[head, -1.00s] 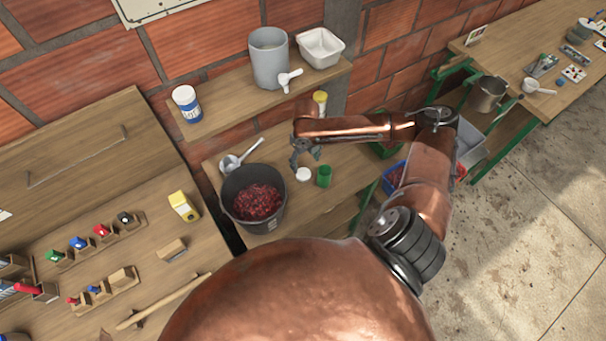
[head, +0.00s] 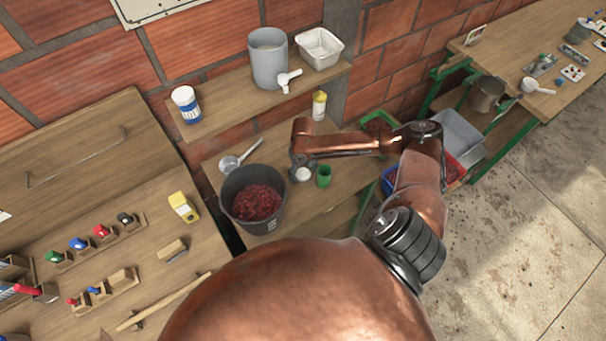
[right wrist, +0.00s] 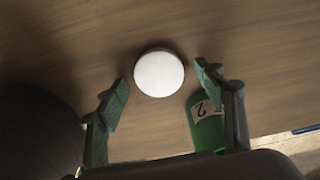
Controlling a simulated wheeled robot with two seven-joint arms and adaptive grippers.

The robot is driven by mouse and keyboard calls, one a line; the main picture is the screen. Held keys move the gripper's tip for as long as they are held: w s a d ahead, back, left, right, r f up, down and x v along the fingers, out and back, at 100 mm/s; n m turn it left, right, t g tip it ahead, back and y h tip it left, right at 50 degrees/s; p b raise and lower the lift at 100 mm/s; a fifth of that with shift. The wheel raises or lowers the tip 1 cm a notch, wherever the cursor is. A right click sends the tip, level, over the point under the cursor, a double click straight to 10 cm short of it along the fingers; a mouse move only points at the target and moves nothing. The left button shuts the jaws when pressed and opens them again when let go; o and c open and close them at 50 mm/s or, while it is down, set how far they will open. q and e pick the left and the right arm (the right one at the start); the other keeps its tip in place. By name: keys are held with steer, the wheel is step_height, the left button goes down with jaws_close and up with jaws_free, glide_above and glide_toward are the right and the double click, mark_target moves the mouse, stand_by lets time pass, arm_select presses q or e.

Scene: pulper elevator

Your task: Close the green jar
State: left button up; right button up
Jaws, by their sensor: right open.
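The green jar (head: 323,177) stands upright on the low wooden table, right of the dark bucket. It also shows in the right wrist view (right wrist: 207,125), with a label marked 2, partly behind a finger. A round white lid (head: 303,174) lies on the table just left of the jar, apart from it; it also shows in the right wrist view (right wrist: 158,73). My right gripper (head: 301,162) is above the lid, pointing down. In the right wrist view my right gripper (right wrist: 160,88) is open and empty, its fingers either side of the lid. My left gripper is not in view.
A dark bucket of red pulp (head: 258,196) stands left of the lid, with a metal scoop (head: 238,160) behind it. Blue and red crates lie right of the table. A shelf (head: 225,105) runs behind.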

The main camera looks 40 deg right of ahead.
steer(key=shift+f, duration=0.2)
steer(key=shift+c, duration=0.3)
steer(key=c, duration=0.7)
steer(key=shift+r, duration=0.15)
steer(key=shift+r, duration=0.65)
steer(key=s+a+r, duration=0.2)
steer(key=s+r, duration=0.1)
steer(key=s+a+r, duration=0.3)
steer(key=s+r, duration=0.1)
steer(key=s+a+r, duration=0.3)
steer(key=s+r, duration=0.1)
steer(key=shift+s+r, duration=0.2)
steer(key=shift+r, duration=0.05)
